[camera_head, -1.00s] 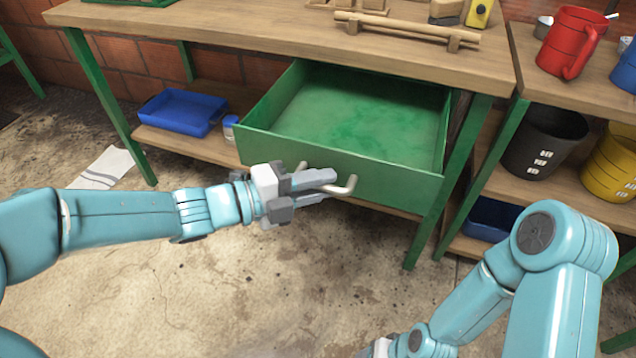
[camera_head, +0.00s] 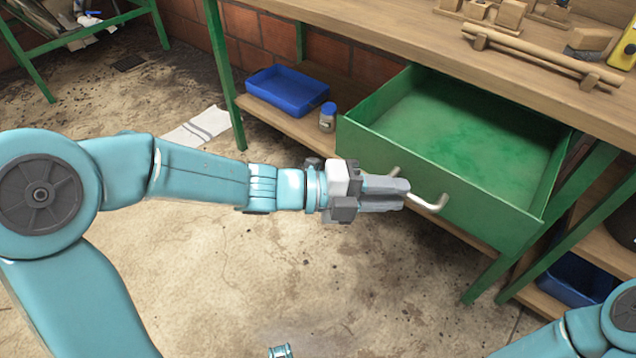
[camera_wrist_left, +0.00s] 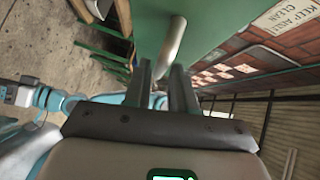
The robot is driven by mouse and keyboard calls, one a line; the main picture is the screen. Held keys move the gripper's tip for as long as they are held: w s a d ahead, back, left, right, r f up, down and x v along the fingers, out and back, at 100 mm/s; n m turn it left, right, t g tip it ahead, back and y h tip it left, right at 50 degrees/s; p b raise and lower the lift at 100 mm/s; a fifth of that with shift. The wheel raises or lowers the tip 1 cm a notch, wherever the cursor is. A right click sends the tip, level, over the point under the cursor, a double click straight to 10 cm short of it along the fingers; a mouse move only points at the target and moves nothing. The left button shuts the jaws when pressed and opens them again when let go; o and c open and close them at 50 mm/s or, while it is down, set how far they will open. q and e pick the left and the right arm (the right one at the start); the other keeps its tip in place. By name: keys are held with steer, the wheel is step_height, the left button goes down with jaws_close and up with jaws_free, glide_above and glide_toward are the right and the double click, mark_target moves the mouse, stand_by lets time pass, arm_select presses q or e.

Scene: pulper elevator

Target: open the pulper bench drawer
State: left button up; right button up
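The green bench drawer (camera_head: 455,185) is pulled well out from under the wooden bench top, and its empty inside shows in the head view. Its pale curved handle (camera_head: 436,203) is on the drawer's front. My left gripper (camera_head: 406,193) is at the left part of the handle. In the left wrist view the two fingers (camera_wrist_left: 164,78) stand apart, with the handle (camera_wrist_left: 172,46) at the gap between their tips. Small gaps seem to show beside it; exact contact is unclear.
A blue tray (camera_head: 289,92) and a small blue-capped jar (camera_head: 327,118) sit on the lower shelf, left of the drawer. The bench's green front leg (camera_head: 510,250) stands right of it. The concrete floor (camera_head: 230,260) before the drawer is clear; a cloth (camera_head: 199,128) lies farther back.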

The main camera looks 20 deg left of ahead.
arm_select(q)
steer(key=p+v, duration=0.2)
steer(key=v, duration=1.1)
steer(key=shift+r, duration=0.1)
